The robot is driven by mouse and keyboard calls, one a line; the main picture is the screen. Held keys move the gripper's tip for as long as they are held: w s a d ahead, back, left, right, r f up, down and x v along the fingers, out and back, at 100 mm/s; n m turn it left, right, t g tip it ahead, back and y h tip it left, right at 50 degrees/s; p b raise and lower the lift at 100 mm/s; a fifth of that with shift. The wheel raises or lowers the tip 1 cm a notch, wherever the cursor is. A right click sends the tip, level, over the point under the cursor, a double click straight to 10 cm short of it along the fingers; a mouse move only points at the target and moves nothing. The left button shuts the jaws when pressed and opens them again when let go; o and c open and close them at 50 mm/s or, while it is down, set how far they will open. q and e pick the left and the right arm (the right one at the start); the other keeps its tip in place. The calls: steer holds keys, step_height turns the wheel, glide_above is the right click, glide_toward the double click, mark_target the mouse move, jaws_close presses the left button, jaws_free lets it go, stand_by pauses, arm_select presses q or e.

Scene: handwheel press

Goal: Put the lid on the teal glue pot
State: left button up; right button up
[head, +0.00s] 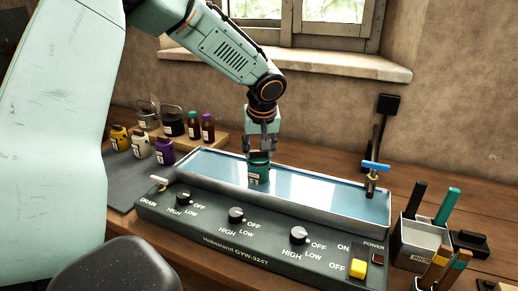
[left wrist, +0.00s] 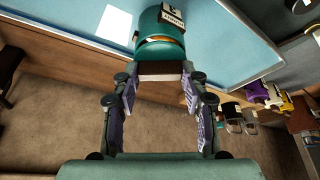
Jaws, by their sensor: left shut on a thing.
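The teal glue pot (head: 259,176) with a white label stands upright in the long shallow water bath (head: 330,200). It also shows at the top of the left wrist view (left wrist: 149,22). My left gripper (head: 260,153) points down right above the pot. In the left wrist view its fingers (left wrist: 160,76) are shut on a brown grip part on the teal lid (left wrist: 160,52). The lid is at the pot's mouth, with a thin orange and pale band between them. I cannot tell whether the lid is fully seated. My right gripper is not in view.
Yellow (head: 119,138), white (head: 141,146) and purple (head: 164,151) pots stand on the grey mat at left, with jars and bottles behind. A blue-handled tap (head: 374,168) rises at the bath's right end. A tool holder (head: 420,240) stands right of the control panel (head: 262,240).

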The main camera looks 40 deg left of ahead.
arm_select(q)
steer(key=shift+f+b, duration=0.4)
steer(key=shift+b, duration=0.4)
stand_by(1.4)
stand_by(0.4)
steer(key=o, duration=1.2)
steer(key=shift+o, duration=0.3)
steer(key=o, duration=0.4)
steer(key=shift+o, duration=0.2)
steer(key=shift+r, duration=0.15)
steer(key=shift+r+p, duration=2.4)
steer(key=shift+r, duration=1.05)
